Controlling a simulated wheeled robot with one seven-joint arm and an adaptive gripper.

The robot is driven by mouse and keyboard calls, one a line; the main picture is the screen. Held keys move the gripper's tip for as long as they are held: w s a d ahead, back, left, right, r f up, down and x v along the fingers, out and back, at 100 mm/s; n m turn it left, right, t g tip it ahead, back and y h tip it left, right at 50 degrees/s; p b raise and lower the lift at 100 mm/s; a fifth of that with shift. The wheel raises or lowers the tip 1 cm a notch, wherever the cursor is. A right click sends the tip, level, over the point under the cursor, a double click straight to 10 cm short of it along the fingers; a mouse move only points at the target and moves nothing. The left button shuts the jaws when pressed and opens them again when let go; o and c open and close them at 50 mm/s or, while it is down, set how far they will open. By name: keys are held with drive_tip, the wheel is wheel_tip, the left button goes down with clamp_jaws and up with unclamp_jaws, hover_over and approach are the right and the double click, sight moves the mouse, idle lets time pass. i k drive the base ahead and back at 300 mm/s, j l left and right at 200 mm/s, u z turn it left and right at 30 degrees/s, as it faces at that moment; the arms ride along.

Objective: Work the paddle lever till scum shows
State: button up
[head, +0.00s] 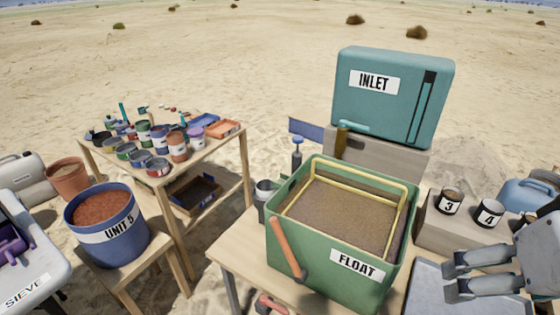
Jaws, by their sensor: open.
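The green FLOAT box (330,275) stands on a wooden table. An orange lever (286,247) is on its front left side, tilted, with its upper end leaning left. The box holds a flat brown, grainy-looking surface (335,215); I cannot tell whether any of it is scum. A yellow frame (350,167) runs around the inside of the box near the rim. My gripper (450,277) is at the lower right, open and empty, with its fingers pointing left. It is right of the box and well apart from the lever.
The teal INLET tank (390,95) stands behind the box on a grey block. Cups marked 3 (450,202) and 4 (487,216) stand on a ledge at right. A blue UNIT 5 bucket (105,225) sits on a stool at left. Several cans crowd a wooden table (215,148) behind.

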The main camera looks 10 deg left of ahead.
sight(300, 274)
drive_tip(key=u, duration=0.75)
drive_tip(key=k+j+z, duration=0.2)
drive_tip(key=j, duration=0.2)
drive_tip(key=j+z, duration=0.2)
drive_tip(key=j, duration=0.2)
drive_tip(key=i+l+z, duration=0.15)
drive_tip(key=l+z, duration=0.3)
drive_tip(key=i+l+z, duration=0.15)
drive_tip(key=z, duration=0.35)
drive_tip(key=u, duration=1.15)
drive_tip(key=j, duration=0.1)
drive_tip(key=k+u, duration=0.05)
